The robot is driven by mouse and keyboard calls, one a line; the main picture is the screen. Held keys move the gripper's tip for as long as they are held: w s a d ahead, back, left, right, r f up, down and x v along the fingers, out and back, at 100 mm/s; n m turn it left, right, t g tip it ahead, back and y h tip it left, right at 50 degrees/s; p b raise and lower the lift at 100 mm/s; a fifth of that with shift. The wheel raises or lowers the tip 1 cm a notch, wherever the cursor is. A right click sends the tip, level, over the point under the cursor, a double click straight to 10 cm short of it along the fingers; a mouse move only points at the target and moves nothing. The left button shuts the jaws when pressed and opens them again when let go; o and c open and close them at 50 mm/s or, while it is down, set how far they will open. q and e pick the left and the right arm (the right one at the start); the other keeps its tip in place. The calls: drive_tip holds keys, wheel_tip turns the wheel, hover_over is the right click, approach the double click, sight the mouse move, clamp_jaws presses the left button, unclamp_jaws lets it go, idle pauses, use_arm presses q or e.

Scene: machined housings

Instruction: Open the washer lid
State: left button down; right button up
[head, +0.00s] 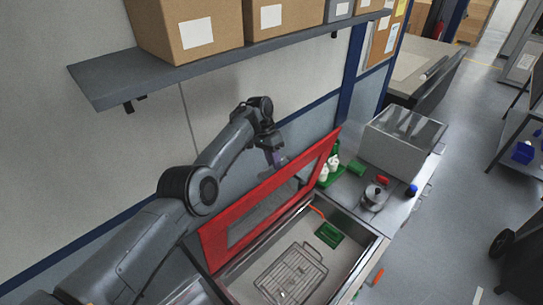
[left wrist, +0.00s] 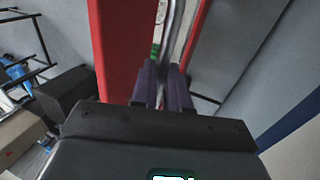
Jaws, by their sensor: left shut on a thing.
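The washer lid (head: 222,243) is a red frame with a window, standing raised and steeply tilted along the back of the open washer (head: 232,292). In the left wrist view, its red frame (left wrist: 118,45) runs past both sides of my gripper. My left gripper (head: 279,161) is behind the lid's upper edge in the head view. In the left wrist view, its purple fingers (left wrist: 163,82) are shut around a grey metal bar (left wrist: 172,35) that looks like the lid's handle. The contact is hidden in the head view. My right gripper is not in view.
A wire basket (head: 291,274) and a green tray (head: 330,235) lie in the washer basin. White bottles (head: 328,168), a metal pot (head: 374,195) and a grey box (head: 395,150) stand to the right. A shelf (head: 150,83) with cardboard boxes hangs above the arm.

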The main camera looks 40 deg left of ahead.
use_arm(q)
drive_tip(key=shift+s+a+f, duration=0.15)
drive_tip(key=shift+s+f, duration=0.05)
drive_tip(key=shift+f, duration=0.3)
drive_tip(key=c, duration=1.6)
unclamp_jaws()
drive_tip(key=o, duration=0.5)
drive_tip(key=shift+s+f, duration=0.1)
drive_tip(key=shift+s, duration=0.1)
drive_tip(key=shift+w+r, duration=0.15)
drive_tip(key=shift+r, duration=0.05)
drive_tip(key=shift+r, duration=0.1)
